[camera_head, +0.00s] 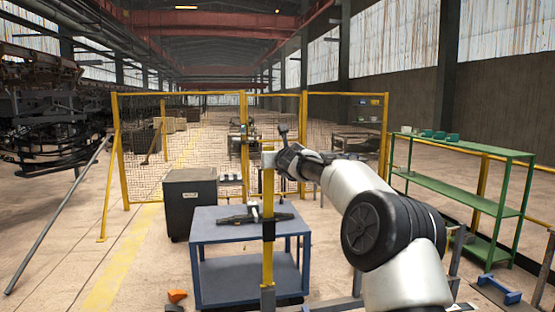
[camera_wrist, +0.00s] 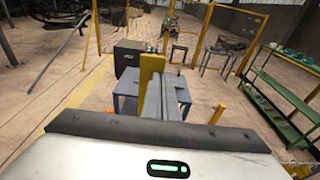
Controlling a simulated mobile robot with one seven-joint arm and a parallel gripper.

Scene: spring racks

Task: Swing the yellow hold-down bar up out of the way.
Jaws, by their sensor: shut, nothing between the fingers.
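The yellow hold-down bar (camera_head: 267,190) shows as a narrow strip running up and down in the head view, in front of the blue table. It has a dark band partway down and a pale top end. My gripper (camera_head: 280,158) is shut and empty, right beside the bar's upper end on its right; I cannot tell whether they touch. In the wrist view a yellow piece (camera_wrist: 151,66), apparently the bar's end, shows just beyond and left of the dark gripper (camera_wrist: 165,92). The gripper hides part of what lies behind it.
The blue table (camera_head: 215,232) carries a dark long part (camera_head: 240,217). A dark cabinet (camera_head: 190,204) stands behind it to the left. Yellow mesh fencing (camera_head: 180,145) closes the back. A green shelf (camera_head: 460,185) stands right. Open floor lies left.

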